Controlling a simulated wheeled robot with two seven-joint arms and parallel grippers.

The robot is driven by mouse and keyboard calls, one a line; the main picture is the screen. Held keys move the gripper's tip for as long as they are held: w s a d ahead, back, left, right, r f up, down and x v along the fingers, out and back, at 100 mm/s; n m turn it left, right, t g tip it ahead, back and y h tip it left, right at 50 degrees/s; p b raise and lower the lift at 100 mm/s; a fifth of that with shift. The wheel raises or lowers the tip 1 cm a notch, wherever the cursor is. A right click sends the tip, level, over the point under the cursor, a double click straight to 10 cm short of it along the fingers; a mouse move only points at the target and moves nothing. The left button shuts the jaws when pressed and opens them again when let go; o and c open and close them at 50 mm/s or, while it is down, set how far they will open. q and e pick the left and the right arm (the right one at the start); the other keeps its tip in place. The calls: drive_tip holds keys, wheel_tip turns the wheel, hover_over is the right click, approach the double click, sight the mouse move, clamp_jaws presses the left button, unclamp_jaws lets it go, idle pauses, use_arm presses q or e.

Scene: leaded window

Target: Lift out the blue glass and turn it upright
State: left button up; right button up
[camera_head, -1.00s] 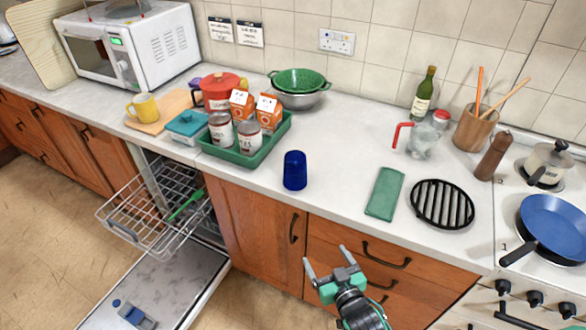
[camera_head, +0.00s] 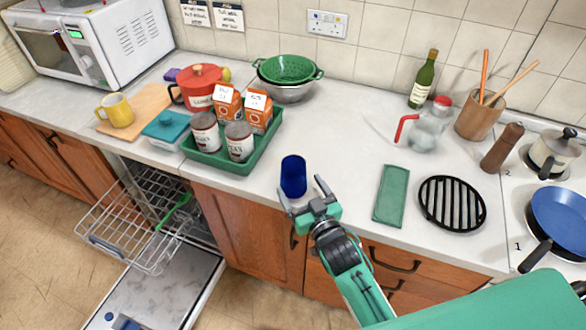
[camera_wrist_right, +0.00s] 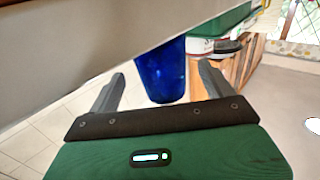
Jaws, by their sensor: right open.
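In the right wrist view the glass (camera_wrist_right: 162,72) shows between and beyond the two spread fingers of the right gripper (camera_wrist_right: 158,85), apart from both. My left gripper is not in view.
The green tray (camera_head: 225,164) with cans and cartons is behind and left of the glass. A green cloth (camera_head: 390,196) and black trivet (camera_head: 452,203) lie to the right. The dishwasher rack (camera_head: 135,222) is pulled out below left. The worktop behind the glass is clear.

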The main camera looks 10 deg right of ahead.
drive_tip(key=shift+w+a, duration=0.2)
drive_tip(key=shift+w, duration=0.65)
drive_tip(key=shift+w+r+p, duration=0.1)
drive_tip(key=shift+w+p, duration=0.25)
drive_tip(key=shift+p, duration=0.05)
drive_tip(key=w, duration=0.1)
drive_tip(key=w+a+p, duration=0.1)
drive_tip(key=w, duration=0.1)
drive_tip(key=shift+w, duration=0.15)
drive_tip(key=shift+w+f, duration=0.25)
drive_tip(key=shift+w, duration=0.2)
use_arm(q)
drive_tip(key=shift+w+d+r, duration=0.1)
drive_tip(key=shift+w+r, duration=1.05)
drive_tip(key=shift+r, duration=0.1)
use_arm(e)
drive_tip(key=c, duration=1.3)
drive_tip(key=shift+r, duration=0.1)
